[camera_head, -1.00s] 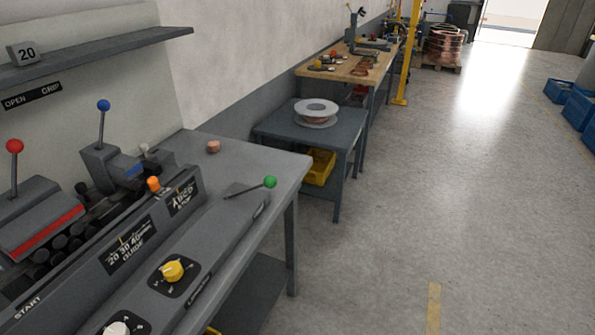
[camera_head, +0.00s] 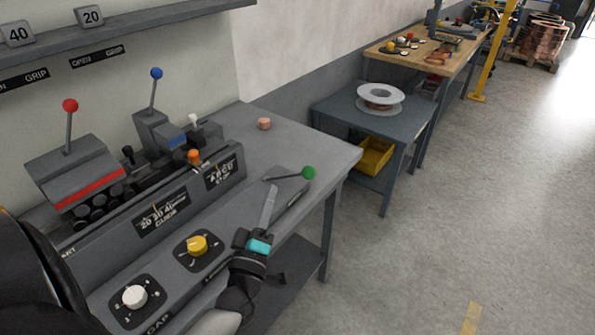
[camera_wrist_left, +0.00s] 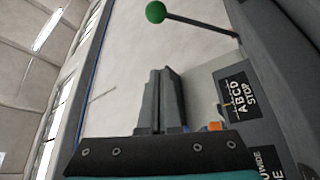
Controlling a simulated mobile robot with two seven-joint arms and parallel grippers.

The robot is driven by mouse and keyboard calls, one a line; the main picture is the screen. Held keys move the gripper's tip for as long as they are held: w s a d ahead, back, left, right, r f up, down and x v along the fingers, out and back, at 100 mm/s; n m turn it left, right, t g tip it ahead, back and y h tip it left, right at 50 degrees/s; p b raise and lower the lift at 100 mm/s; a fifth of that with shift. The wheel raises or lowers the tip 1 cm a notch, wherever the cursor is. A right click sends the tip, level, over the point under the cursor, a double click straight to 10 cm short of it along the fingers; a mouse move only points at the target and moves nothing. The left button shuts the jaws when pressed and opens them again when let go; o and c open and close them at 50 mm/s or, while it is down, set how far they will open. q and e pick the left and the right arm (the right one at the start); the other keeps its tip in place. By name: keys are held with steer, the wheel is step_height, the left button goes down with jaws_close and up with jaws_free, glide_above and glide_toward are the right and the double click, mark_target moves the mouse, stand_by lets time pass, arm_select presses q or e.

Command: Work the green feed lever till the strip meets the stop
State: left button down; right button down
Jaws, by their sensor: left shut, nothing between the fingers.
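The green feed lever (camera_head: 308,172) is a thin grey rod with a green ball, at the right end of the bench machine. It also shows at the top of the left wrist view (camera_wrist_left: 156,12). My left gripper (camera_head: 270,190) is shut and empty, just in front of and below the lever, apart from the ball. Its closed fingers (camera_wrist_left: 160,72) point up toward the ball in the left wrist view. The ABCD STOP plate (camera_head: 222,172) is on the machine's front, near an orange knob (camera_head: 193,157). I cannot make out the strip. My right gripper is not in view.
A red-ball lever (camera_head: 70,106) and a blue-ball lever (camera_head: 156,74) stand behind the guide. Yellow (camera_head: 198,245) and white (camera_head: 135,296) dials sit on the front panel. A small copper piece (camera_head: 264,124) lies on the bench. A side table (camera_head: 340,108) holds a spool. Floor at right is clear.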

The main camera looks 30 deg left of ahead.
arm_select(q)
steer(key=shift+w, duration=0.15)
step_height(320, 180, up, 3)
glide_above(287, 176)
steer(key=s+d, duration=0.1)
steer(key=s, duration=0.2)
steer(key=shift+w+d+f, duration=0.1)
steer(key=shift+d+f, duration=0.55)
steer(key=shift+d, duration=0.2)
steer(key=shift+w+d+f, duration=0.1)
steer(key=shift+d+f, duration=0.55)
steer(key=shift+d, duration=0.2)
steer(key=shift+f+b, duration=0.1)
steer(key=shift+b, duration=0.25)
